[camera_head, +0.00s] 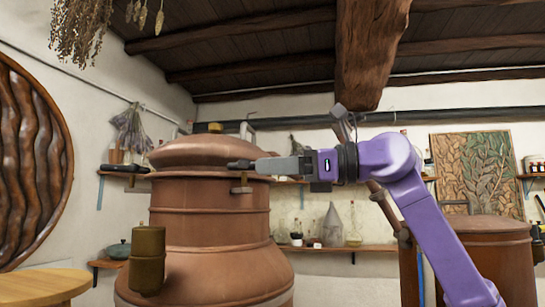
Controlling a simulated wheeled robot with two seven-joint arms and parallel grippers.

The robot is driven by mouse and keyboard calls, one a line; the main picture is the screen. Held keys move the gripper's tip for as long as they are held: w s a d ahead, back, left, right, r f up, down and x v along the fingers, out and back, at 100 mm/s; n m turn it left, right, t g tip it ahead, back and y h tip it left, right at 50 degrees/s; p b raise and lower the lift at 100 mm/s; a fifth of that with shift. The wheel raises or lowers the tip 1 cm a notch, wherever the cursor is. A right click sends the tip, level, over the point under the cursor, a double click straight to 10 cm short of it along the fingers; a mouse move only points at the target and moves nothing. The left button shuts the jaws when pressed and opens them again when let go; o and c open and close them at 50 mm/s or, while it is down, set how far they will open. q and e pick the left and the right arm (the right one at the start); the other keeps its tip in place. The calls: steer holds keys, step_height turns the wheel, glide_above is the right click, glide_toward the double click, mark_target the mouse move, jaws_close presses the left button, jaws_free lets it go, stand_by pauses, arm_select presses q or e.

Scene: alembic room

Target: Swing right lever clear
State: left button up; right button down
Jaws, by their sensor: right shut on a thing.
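A large copper still (209,215) with a domed lid (200,152) stands in the middle of the head view. A dark lever (124,169) sticks out to the left at the lid's rim. A small brass bracket (241,184) shows just below the fingertips. My left gripper is not in view.
An olive-brown cylinder (147,258) stands in front of the still at its lower left. A round wooden table (42,284) is at the far left. A second copper vessel (490,250) stands behind my arm. Shelves with glassware (332,225) line the wall.

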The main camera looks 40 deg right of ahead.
steer(key=n+g+y+p, duration=0.1)
steer(key=w+n+g+y+p, duration=0.1)
steer(key=d+n+g+y+p, duration=0.1)
steer(key=g, duration=0.1)
steer(key=shift+w+d+r, duration=0.1)
steer(key=shift+w+r, duration=0.1)
steer(key=shift+r, duration=0.1)
steer(key=shift+w+d+f+n+g+y+p, duration=0.15)
steer(key=shift+w+n+g+y+p, duration=0.1)
steer(key=shift+n+g+y+p, duration=0.6)
steer(key=shift+w+d+n+g+y+p, duration=0.15)
steer(key=shift+w+n+g+y+p, duration=0.15)
steer(key=shift+n+g+p, duration=0.6)
steer(key=shift+s+g+b, duration=0.1)
steer(key=shift+g+b, duration=0.15)
steer(key=shift+b, duration=0.05)
steer(key=c, duration=1.1)
jaws_free()
steer(key=shift+f, duration=0.1)
steer(key=v, duration=1)
steer(key=shift+d+p, duration=0.25)
steer(key=shift+p, duration=0.15)
